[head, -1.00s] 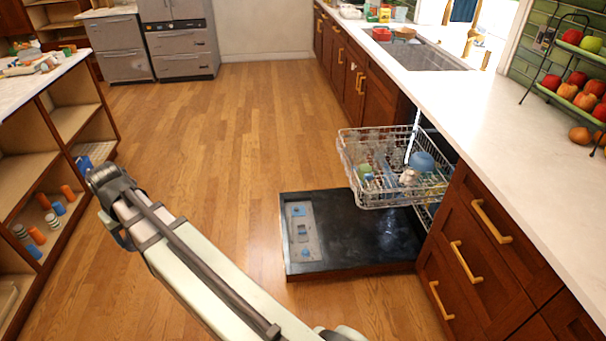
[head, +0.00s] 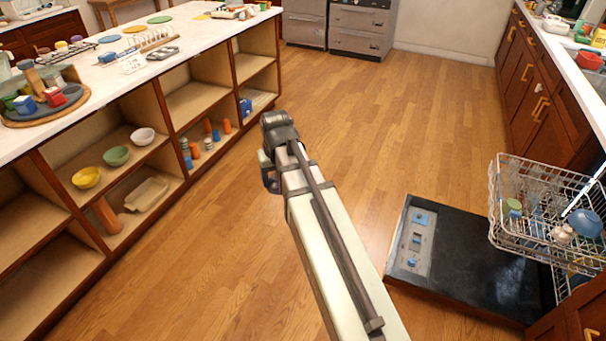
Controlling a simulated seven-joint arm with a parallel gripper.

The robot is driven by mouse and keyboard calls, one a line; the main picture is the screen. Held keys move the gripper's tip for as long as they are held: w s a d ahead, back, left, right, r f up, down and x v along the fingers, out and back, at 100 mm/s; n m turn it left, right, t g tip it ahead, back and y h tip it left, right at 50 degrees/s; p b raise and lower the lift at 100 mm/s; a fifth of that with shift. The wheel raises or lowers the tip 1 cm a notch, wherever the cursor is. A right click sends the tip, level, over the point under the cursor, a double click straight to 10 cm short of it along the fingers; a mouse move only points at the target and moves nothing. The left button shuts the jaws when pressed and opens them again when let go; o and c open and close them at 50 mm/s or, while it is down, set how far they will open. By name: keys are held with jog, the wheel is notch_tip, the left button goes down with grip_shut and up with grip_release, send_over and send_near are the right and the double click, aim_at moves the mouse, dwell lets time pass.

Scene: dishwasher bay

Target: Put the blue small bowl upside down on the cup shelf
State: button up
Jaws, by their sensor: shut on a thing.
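A blue bowl (head: 585,223) sits in the upper dishwasher rack (head: 520,232) at the right; I cannot tell if it is the small one of the task. A compartment of the island shelving holds several orange, blue and pale cups (head: 208,136); it looks like the cup shelf. My arm reaches up the middle of the head view, over the floor between island and dishwasher. It ends in a dark joint, with no fingers showing. My gripper, and anything in it, is out of sight.
The open dishwasher door (head: 470,262) lies low at the right. Yellow (head: 86,178), green (head: 116,155) and white (head: 143,136) bowls stand in a compartment left of the cups. The island countertop (head: 185,62) holds plates and racks. The wood floor (head: 340,110) ahead is clear.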

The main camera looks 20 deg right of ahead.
jog(key=s+d+f+m, duration=0.1)
jog(key=s+d+m, duration=0.25)
jog(key=d, duration=1.05)
jog(key=s+d+m+h, duration=0.15)
jog(key=s+d, duration=0.25)
jog(key=d, duration=0.9)
jog(key=s+d+f+m, duration=0.1)
jog(key=s+d+m, duration=0.2)
jog(key=d, duration=1.1)
jog(key=s+d+m+g+y, duration=0.1)
jog(key=s+d+m, duration=0.75)
jog(key=d, duration=0.65)
jog(key=s+d+f+m+g, duration=0.1)
jog(key=s+d+m, duration=0.8)
jog(key=d, duration=0.6)
jog(key=s+d+m+g+y, duration=0.1)
jog(key=s+d+m+g, duration=0.1)
jog(key=s+d+m, duration=1)
jog(key=shift+n+h, duration=0.25)
jog(key=shift+n, duration=0.6)
jog(key=shift+w+d+f, duration=0.55)
jog(key=shift+w+f, duration=0.2)
jog(key=shift+f, duration=1.75)
jog(key=shift+w+d+f, duration=0.55)
jog(key=shift+w+f, duration=0.15)
jog(key=shift+f, duration=1.8)
jog(key=shift+w+d+f, duration=0.55)
jog(key=shift+w+f, duration=0.2)
jog(key=shift+f, duration=1.75)
jog(key=shift+f, duration=0.6)
